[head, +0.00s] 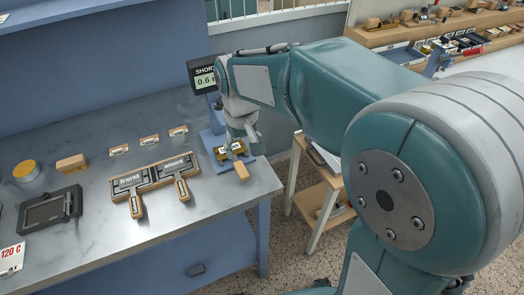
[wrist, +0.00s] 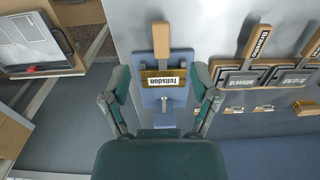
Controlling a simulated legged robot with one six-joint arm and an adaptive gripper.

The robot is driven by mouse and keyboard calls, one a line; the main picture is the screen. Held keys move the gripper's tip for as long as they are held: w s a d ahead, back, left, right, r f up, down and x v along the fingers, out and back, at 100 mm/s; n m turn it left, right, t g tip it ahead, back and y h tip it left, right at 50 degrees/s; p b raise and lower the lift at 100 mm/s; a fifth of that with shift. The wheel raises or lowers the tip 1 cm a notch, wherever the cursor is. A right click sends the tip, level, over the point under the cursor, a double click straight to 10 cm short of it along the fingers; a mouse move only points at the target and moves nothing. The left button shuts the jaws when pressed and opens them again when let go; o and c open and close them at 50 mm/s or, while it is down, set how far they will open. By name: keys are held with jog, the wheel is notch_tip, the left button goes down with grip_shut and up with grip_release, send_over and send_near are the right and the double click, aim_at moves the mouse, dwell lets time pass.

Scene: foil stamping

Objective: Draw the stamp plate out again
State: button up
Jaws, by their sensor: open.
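A stamp plate (wrist: 163,79) with a brass-coloured face and dark lettering sits in a blue press stand (wrist: 178,102) at the table's edge. Its wooden handle (wrist: 160,40) points up in the wrist view, away from my gripper. In the head view the handle (head: 241,171) sticks out toward the table's front edge, and part of the plate is hidden by my gripper. My gripper (wrist: 161,72) is open; its fingers stand apart on either side of the plate and appear not to touch it. In the head view my gripper (head: 244,138) is above the stand.
A display (head: 203,78) stands behind the stand. A wooden side table (head: 313,187) stands right.

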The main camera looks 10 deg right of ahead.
aim_at(237, 162)
jog(key=shift+f, duration=0.55)
notch_tip(237, 162, down, 10)
jog(key=shift+w, duration=0.1)
jog(key=shift+a, duration=0.1)
grip_shut()
jog(key=shift+r, duration=0.1)
jog(key=shift+w+a, duration=0.2)
jog(key=shift+w, duration=0.6)
jog(key=shift+w+a, duration=0.25)
jog(key=shift+w, duration=0.6)
jog(key=shift+w+a, duration=0.2)
jog(key=shift+w, duration=0.6)
